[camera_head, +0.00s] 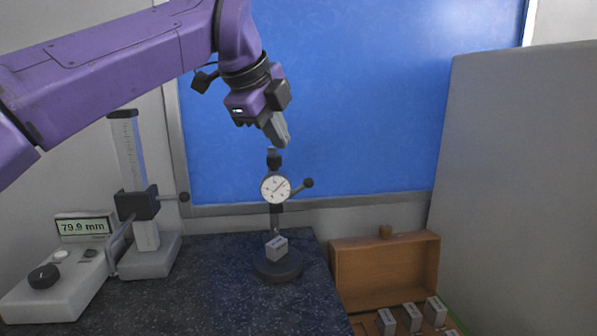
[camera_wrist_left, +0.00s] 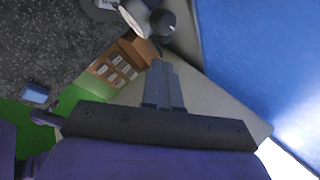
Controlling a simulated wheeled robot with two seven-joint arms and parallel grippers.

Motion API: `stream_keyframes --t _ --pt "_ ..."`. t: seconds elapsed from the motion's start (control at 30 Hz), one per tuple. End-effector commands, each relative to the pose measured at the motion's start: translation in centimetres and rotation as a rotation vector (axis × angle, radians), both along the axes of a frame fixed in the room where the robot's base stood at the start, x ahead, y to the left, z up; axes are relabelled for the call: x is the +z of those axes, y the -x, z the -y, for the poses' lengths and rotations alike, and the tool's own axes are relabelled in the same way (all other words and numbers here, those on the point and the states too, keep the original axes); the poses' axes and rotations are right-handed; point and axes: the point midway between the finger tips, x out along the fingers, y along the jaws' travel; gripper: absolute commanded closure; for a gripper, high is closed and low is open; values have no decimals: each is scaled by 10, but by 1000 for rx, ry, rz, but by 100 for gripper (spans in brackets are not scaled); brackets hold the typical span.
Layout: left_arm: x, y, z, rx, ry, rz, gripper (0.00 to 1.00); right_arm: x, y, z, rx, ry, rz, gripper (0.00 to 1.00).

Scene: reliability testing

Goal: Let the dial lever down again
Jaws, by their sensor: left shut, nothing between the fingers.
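The dial gauge (camera_head: 275,188) with a white round face is on a dark stand at the middle of the bench. Its lever ends in a black ball (camera_head: 308,183) to the right of the face and slants slightly upward. A small grey block (camera_head: 277,248) sits on the round stand base (camera_head: 268,272), under the gauge; I cannot tell if the tip touches it. My left gripper (camera_head: 283,140) is shut and empty, above the stand top and apart from the lever. Its closed fingers (camera_wrist_left: 161,66) also show in the left wrist view. My right gripper is out of view.
A height gauge (camera_head: 148,250) and a readout box (camera_head: 84,227) showing 79.9 mm stand left. An open wooden case (camera_head: 385,275) with several grey blocks (camera_head: 412,317) lies right. A blue board (camera_head: 350,100) is behind; a grey panel (camera_head: 520,190) stands right.

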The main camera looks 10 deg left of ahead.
Motion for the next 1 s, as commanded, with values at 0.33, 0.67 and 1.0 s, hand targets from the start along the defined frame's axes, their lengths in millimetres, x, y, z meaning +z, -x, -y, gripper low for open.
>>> stream_keyframes --t 0.33,0.67,1.0 --pt "-61 -42 12 1 -1 -4 100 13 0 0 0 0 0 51" --pt "-89 -70 20 3 0 0 100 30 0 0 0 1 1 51" --pt "-91 -71 20 3 0 1 100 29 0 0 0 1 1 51"
